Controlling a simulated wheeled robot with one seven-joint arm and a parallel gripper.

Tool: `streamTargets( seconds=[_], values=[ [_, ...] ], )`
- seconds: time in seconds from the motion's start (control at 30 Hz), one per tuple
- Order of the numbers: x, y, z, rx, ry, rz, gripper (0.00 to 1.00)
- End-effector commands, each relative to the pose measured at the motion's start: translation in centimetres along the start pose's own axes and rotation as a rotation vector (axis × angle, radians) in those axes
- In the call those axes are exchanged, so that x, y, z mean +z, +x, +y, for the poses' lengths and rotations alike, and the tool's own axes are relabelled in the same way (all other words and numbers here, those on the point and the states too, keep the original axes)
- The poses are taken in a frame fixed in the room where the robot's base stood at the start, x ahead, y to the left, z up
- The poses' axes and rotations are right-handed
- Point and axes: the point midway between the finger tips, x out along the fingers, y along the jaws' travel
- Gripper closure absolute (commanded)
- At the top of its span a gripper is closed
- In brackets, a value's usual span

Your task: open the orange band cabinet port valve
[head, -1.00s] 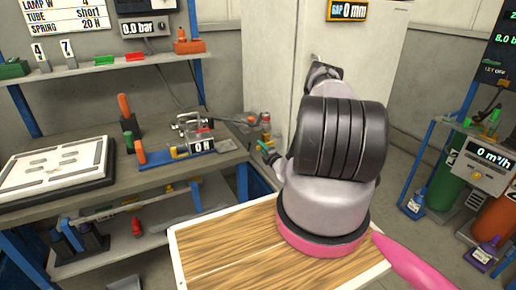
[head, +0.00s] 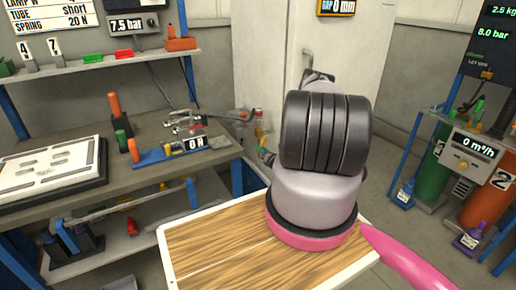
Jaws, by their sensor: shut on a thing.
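My arm's thick grey and black links fill the middle of the head view and hide my gripper, so I cannot see its jaws or what is between them. A tall white cabinet (head: 262,45) stands behind the arm, with a grip handle on its door. Small brass and red fittings (head: 258,116) show just left of the arm, near the bench's right end. A small teal-green part (head: 265,155) sits below them. I cannot tell which of these is the orange band port valve, or whether an orange band is there. The pressure display (head: 123,26) reads 7.5 bar.
The workbench (head: 60,208) at left carries a white slotted plate (head: 40,172), a blue clamp fixture with a 0 N display (head: 195,143) and orange-handled tools. Gas cylinders (head: 490,198) and a 0 m³/h meter (head: 474,150) stand at right. My wooden deck is bare in front.

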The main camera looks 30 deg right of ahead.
Motion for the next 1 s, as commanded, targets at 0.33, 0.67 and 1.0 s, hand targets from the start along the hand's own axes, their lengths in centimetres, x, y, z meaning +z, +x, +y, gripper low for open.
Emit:
streamTargets(
  seconds=[0.33, 0.67, 1.0],
  values=[
    [0.1, -0.1, -1.7, -0.001, -0.301, 0.004, 1.0],
    [0.5, -0.1, -2.6, -0.001, -0.477, 0.003, 1.0],
    [0.6, -0.2, -2.9, -0.001, -0.533, 0.004, 1.0]
  ],
)
